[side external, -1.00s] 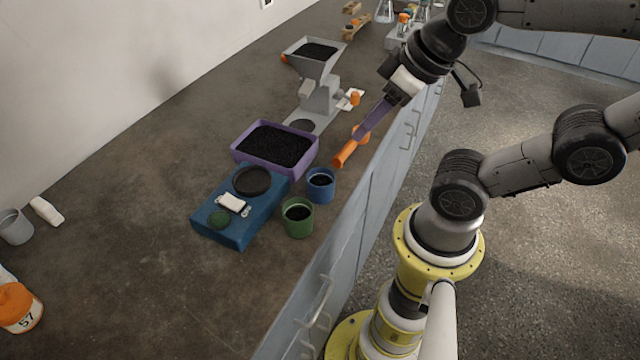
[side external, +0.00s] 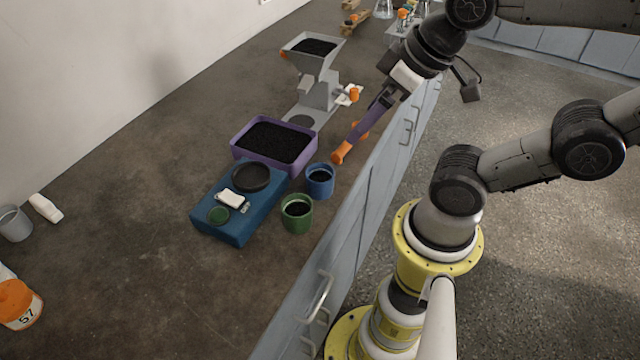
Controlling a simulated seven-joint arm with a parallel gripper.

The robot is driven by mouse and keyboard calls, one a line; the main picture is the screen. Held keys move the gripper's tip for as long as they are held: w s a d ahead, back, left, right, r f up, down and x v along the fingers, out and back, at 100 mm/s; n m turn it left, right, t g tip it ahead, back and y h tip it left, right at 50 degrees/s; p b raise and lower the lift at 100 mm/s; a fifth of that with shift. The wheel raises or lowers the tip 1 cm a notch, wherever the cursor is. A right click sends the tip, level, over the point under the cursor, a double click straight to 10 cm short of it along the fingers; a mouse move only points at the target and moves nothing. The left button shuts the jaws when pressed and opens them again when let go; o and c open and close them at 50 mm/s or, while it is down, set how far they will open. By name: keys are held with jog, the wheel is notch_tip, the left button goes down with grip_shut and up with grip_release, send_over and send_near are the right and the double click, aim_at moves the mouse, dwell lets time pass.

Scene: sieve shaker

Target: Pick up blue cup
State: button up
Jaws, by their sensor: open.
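The blue cup (side external: 321,190) stands upright on the counter near its front edge, with dark granular material inside. My gripper (side external: 350,143) is above and beyond the cup, to its upper right in the picture. Its purple fingers have orange tips, spread apart with nothing between them. The nearer orange tip shows close to the cup's rim, but a gap is visible between them.
A green cup (side external: 297,223) with dark contents stands just in front of the blue cup. A blue scale (side external: 228,228) and a purple tray (side external: 268,168) of dark granules are to the left. A grey hopper machine (side external: 318,92) stands behind.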

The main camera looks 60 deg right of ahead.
jog(key=n+g, duration=0.6)
jog(key=n, duration=0.8)
send_over(320, 177)
jog(key=a, duration=0.3)
notch_tip(320, 177, down, 6)
jog(key=shift+m, duration=0.3)
jog(key=f, duration=0.5)
jog(key=s+f, duration=0.1)
jog(key=f, duration=0.1)
jog(key=shift+d+f, duration=0.2)
jog(key=shift+f, duration=0.2)
jog(key=shift+d+f, duration=0.15)
jog(key=shift+f, duration=1.2)
jog(key=shift+d+f, duration=0.1)
jog(key=shift+f, duration=1.2)
jog(key=shift+c, duration=0.3)
jog(key=c, duration=1.4)
